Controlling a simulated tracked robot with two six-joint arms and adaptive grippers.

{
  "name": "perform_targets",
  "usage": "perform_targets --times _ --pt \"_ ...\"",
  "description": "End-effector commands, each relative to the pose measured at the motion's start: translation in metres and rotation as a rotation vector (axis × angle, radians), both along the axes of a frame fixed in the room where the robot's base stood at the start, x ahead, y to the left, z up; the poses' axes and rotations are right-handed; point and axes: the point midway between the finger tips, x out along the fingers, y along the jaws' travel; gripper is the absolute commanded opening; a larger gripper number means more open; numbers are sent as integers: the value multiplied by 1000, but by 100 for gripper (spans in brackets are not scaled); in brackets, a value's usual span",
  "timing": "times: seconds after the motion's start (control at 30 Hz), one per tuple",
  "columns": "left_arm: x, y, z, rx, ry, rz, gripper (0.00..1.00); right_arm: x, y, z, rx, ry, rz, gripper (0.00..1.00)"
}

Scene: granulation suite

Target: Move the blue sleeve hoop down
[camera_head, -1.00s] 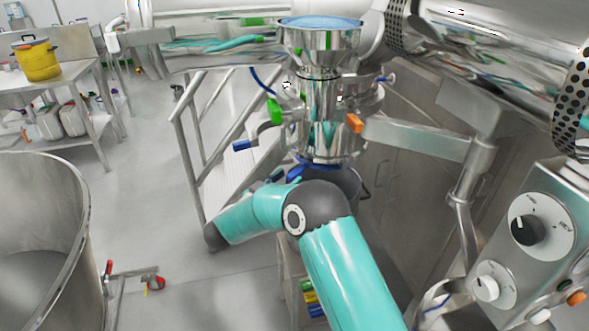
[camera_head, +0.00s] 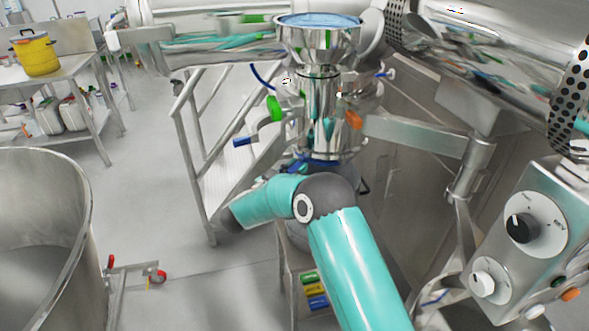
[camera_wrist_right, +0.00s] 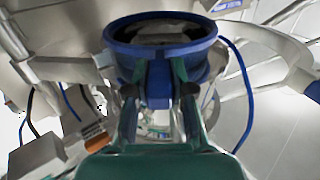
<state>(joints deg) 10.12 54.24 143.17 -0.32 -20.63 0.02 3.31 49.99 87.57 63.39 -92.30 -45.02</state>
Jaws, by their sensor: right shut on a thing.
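The blue sleeve hoop (camera_wrist_right: 213,52) shows large in the right wrist view as a round blue ring seen from below, with a dark opening. A blue block (camera_wrist_right: 158,88) on its near side sits between the fingers of my right gripper (camera_wrist_right: 158,76), which is shut on it. In the head view, only a thin blue part of the hoop (camera_head: 318,158) shows under the steel hopper outlet (camera_head: 322,125). My teal right arm and its dark joint hide the area below, and the fingertips are not clear there. My left gripper is not in view.
A grey stair rail (camera_head: 190,140) stands left of the hopper, and a steel bracket arm (camera_head: 420,135) lies right. A control panel (camera_head: 530,235) is at the right, a large steel bowl (camera_head: 85,230) at the left.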

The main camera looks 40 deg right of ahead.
Motion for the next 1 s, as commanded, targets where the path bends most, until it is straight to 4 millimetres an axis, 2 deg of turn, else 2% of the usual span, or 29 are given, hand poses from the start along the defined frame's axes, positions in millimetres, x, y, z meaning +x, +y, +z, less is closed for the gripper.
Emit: perform_targets --times 0.23,0.37,0.47,0.7,0.8,1.0 --pt "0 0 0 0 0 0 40 1 1 0 0 -1 4 0" --pt "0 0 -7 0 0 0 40 1 1 -9 0 0 4 0" --pt "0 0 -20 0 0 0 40 1 1 -25 0 1 5 0" --pt "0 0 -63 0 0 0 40 1 2 -82 1 2 5 0" --pt "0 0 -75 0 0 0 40 1 2 -99 2 1 5 0" --pt "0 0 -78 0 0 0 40 2 2 -106 3 1 6 0"
